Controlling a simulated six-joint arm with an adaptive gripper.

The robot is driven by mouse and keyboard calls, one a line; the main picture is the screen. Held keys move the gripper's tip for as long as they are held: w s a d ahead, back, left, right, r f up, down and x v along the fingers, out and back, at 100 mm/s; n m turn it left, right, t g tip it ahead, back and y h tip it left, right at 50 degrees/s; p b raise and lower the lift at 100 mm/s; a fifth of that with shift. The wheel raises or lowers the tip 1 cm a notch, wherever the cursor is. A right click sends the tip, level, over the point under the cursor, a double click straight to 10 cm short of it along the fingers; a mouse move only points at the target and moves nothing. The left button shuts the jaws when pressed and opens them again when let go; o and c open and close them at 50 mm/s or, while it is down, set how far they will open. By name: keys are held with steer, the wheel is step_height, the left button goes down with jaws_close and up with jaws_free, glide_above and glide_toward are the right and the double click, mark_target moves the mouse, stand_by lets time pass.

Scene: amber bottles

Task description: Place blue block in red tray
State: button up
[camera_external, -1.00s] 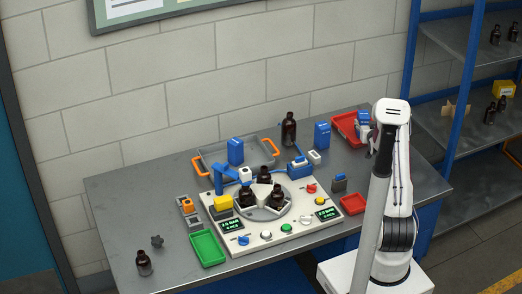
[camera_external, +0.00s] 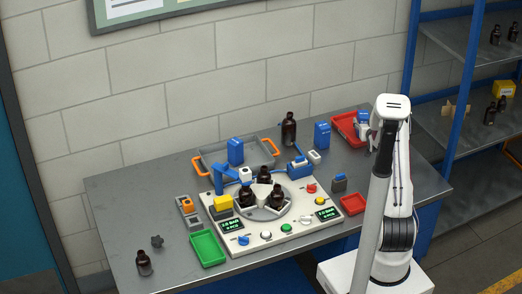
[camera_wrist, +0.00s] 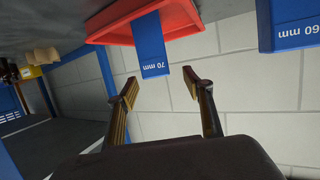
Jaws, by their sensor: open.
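The blue block (camera_wrist: 151,45), marked 70 mm, shows upside down in the wrist view, overlapping the red tray (camera_wrist: 110,28). In the external view the blue block (camera_external: 364,116) is at the right end of the red tray (camera_external: 343,127) at the back right of the table. Its base is not clear, so I cannot tell exactly how it rests. My gripper (camera_wrist: 160,80) is open, its fingertips apart on either side of the block's near end, with no visible contact. In the external view my arm partly hides this area.
Another blue block (camera_wrist: 292,25), marked 60 mm, is to the right in the wrist view. A second, smaller red tray (camera_external: 352,204) lies by the control panel (camera_external: 290,240). A tall dark bottle (camera_external: 289,130) stands left of the blocks.

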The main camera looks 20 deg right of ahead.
steer(key=s+a+r+n+g+y, duration=0.15)
steer(key=s+a+r, duration=0.25)
steer(key=a+r, duration=0.6)
steer(key=s+a+r+g+y, duration=0.2)
steer(key=s+a+r, duration=0.7)
steer(key=s+a, duration=0.25)
steer(key=s+a+n+g, duration=0.1)
steer(key=s+a, duration=0.3)
steer(key=s, duration=0.6)
steer(key=s+a+n+g+y, duration=0.1)
steer(key=s+a, duration=0.3)
steer(key=s, duration=0.7)
steer(key=s+a+n+g+y, duration=0.1)
steer(key=s+a, duration=0.3)
steer(key=s, duration=0.6)
steer(key=shift+s+f+g, duration=0.2)
steer(key=shift+s+g, duration=0.05)
steer(key=shift+g, duration=0.3)
